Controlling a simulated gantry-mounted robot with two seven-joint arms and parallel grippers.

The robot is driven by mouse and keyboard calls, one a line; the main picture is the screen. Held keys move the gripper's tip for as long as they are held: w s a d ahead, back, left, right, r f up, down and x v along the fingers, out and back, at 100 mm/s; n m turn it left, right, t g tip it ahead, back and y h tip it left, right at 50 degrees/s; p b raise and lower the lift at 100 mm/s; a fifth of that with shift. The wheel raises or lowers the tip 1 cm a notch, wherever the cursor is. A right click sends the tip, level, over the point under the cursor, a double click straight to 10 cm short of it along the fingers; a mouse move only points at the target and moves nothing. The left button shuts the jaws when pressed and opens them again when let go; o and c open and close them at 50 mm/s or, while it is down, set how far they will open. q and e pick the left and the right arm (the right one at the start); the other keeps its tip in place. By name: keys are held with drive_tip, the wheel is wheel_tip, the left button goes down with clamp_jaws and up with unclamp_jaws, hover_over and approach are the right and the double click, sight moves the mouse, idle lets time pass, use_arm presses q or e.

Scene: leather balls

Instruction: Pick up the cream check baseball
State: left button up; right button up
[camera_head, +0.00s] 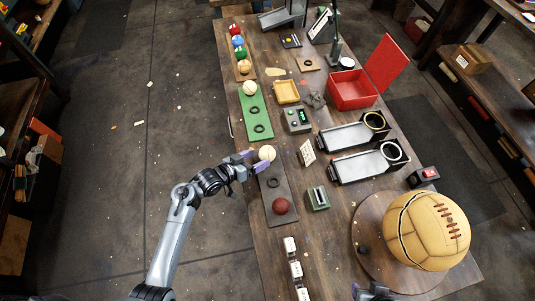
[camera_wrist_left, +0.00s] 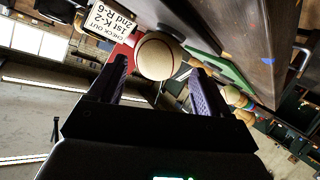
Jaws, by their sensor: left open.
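A cream ball (camera_head: 267,153) sits at the far end of a dark grey mat (camera_head: 278,205). My left gripper (camera_head: 254,160) is open at this ball, its purple fingers to the left and front of it. In the left wrist view the ball (camera_wrist_left: 158,56) shows large, centred between and just beyond the open fingertips (camera_wrist_left: 160,82); I cannot tell whether they touch it. A second pale cream ball (camera_head: 250,88) sits on the green mat (camera_head: 257,118). No check marking is legible on either ball. Part of my right gripper (camera_head: 368,291) shows at the bottom edge, its jaws unclear.
A dark red ball (camera_head: 281,206) sits on the grey mat's near end. A white card (camera_head: 307,152) and a green device (camera_head: 318,198) stand right of the mat. A large tan ball (camera_head: 428,232) rests on a round board (camera_head: 362,258). Several coloured balls line the far left.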

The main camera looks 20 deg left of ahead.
sight(266, 150)
use_arm(q)
drive_tip(key=shift+b+x, duration=0.5)
drive_tip(key=shift+x, duration=2.2)
drive_tip(key=shift+s+d, duration=0.1)
drive_tip(key=c, duration=0.8)
drive_tip(key=shift+r, duration=0.8)
wheel_tip(266, 150, up, 3)
drive_tip(key=shift+f+p, duration=0.1)
drive_tip(key=shift+p, duration=0.45)
drive_tip(key=w+d+r, duration=0.2)
drive_tip(key=d, duration=0.1)
drive_tip(key=w+d+r, duration=0.2)
drive_tip(key=d, duration=0.1)
drive_tip(key=w+d+r, duration=0.2)
drive_tip(key=d, duration=0.1)
drive_tip(key=shift+w+d+r+b, duration=0.2)
drive_tip(key=shift+d+r+b, duration=0.1)
drive_tip(key=shift+d, duration=0.1)
